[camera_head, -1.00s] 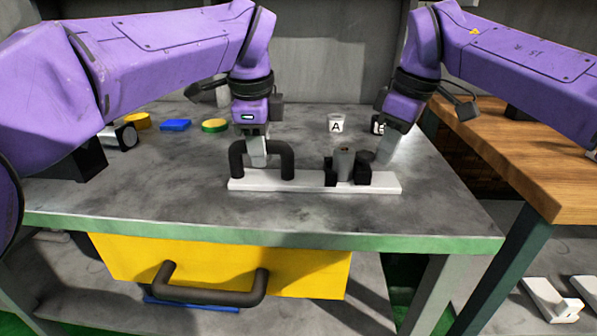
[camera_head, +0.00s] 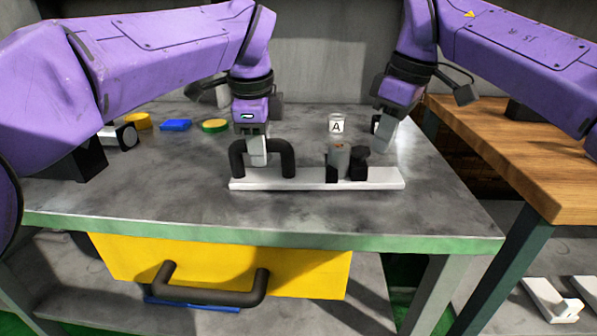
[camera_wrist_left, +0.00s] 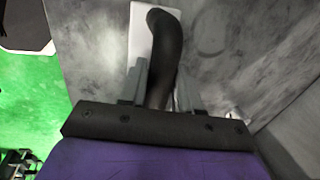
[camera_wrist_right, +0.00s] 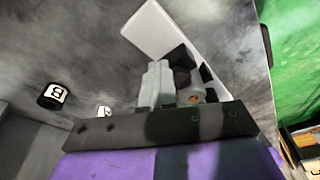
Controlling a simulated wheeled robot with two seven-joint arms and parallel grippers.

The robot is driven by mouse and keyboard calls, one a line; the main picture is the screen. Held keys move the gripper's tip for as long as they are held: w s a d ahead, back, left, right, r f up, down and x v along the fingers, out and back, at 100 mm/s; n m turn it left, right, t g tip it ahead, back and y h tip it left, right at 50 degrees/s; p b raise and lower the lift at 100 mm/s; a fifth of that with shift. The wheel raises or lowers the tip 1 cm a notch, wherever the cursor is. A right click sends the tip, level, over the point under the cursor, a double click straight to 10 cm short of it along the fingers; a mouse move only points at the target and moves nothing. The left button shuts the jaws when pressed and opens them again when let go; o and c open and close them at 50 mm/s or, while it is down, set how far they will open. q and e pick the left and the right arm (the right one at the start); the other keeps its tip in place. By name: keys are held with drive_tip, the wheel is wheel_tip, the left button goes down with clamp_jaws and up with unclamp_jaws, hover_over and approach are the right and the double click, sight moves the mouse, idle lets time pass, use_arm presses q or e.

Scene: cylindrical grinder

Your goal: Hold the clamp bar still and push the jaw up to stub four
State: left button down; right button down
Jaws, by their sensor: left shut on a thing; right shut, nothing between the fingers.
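The clamp bar (camera_head: 215,184) is a flat white bar lying on the grey table, with a black arched handle (camera_head: 293,158) near its left end. My left gripper (camera_head: 257,160) is shut on that handle; the left wrist view shows the handle (camera_wrist_left: 165,40) between the fingers. Black jaw parts (camera_head: 358,163) and a grey cylindrical piece (camera_head: 341,160) with an orange-red mark on top stand right of the handle. I cannot tell the individual stubs apart. My right gripper (camera_head: 383,143) is shut and empty, above and right of the jaw. In the right wrist view its fingers (camera_wrist_right: 160,85) partly cover these parts.
A cup marked A (camera_head: 337,124) stands behind the bar, and a cup marked B (camera_wrist_right: 52,96) shows in the right wrist view. Yellow, blue (camera_head: 175,125) and green discs or blocks lie at the back left. The table front is clear. A yellow drawer (camera_head: 310,275) hangs below.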

use_arm(q)
drive_tip(key=shift+d+f, duration=0.1)
use_arm(e)
drive_tip(key=shift+w+v, duration=0.1)
drive_tip(key=shift+v, duration=1.1)
drive_tip(key=shift+w+v, duration=0.15)
drive_tip(key=shift+v, duration=1)
drive_tip(key=shift+a, duration=0.1)
use_arm(q)
drive_tip(key=c, duration=0.7)
unclamp_jaws()
drive_tip(key=v, duration=1.2)
